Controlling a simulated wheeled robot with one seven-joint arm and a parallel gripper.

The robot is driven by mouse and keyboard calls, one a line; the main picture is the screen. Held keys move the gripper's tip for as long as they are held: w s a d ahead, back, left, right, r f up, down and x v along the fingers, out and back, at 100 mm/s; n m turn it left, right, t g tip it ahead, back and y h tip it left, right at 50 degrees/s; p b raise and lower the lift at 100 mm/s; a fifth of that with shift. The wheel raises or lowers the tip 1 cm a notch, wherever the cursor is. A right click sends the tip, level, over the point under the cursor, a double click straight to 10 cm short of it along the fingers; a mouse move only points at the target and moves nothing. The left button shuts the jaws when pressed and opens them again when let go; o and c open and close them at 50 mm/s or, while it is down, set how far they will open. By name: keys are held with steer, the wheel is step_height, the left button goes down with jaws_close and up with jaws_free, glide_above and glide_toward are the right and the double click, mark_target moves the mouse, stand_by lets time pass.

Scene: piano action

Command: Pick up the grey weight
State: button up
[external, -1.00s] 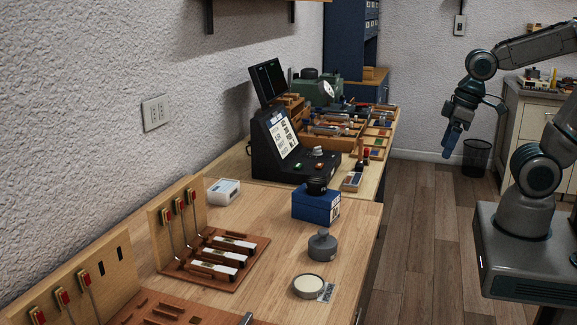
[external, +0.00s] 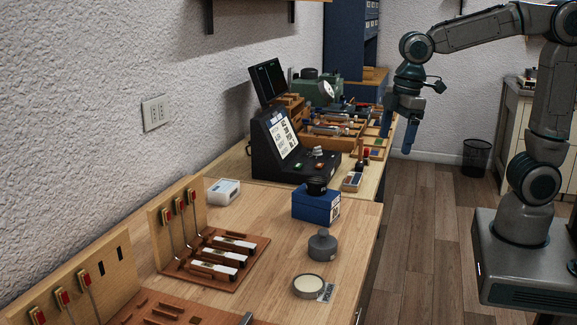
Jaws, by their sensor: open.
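The grey weight (external: 322,246) is a squat cylinder with a small knob on top. It stands upright on the wooden bench (external: 270,217) near its right edge, between the blue box and a round pale-topped dish. My gripper (external: 398,145) is open, with blue fingers pointing down. It hangs in the air beyond the weight and to its right, near the bench's far right edge, well apart from the weight. Nothing shows between the fingers.
A blue box (external: 316,205) with a black knob on top stands just behind the weight. The round dish (external: 308,286) lies in front, beside a small printed tag. A black console (external: 290,150) and wooden trays (external: 325,135) fill the far bench.

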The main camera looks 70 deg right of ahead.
steer(key=w+a+f+n+g+b, duration=0.15)
steer(key=w+a+n, duration=0.25)
steer(key=w+a, duration=0.4)
steer(key=n+b, duration=0.1)
steer(key=n, duration=0.5)
glide_toward(322, 239)
steer(key=shift+g, duration=0.25)
step_height(322, 239, down, 5)
steer(key=shift+w+f, duration=0.1)
steer(key=shift+f, duration=0.05)
steer(key=shift+d+f, duration=0.15)
steer(key=shift+f, duration=1.15)
steer(key=shift+d+f, duration=0.15)
steer(key=shift+f, duration=1.2)
steer(key=shift+r, duration=0.1)
steer(key=c, duration=1.8)
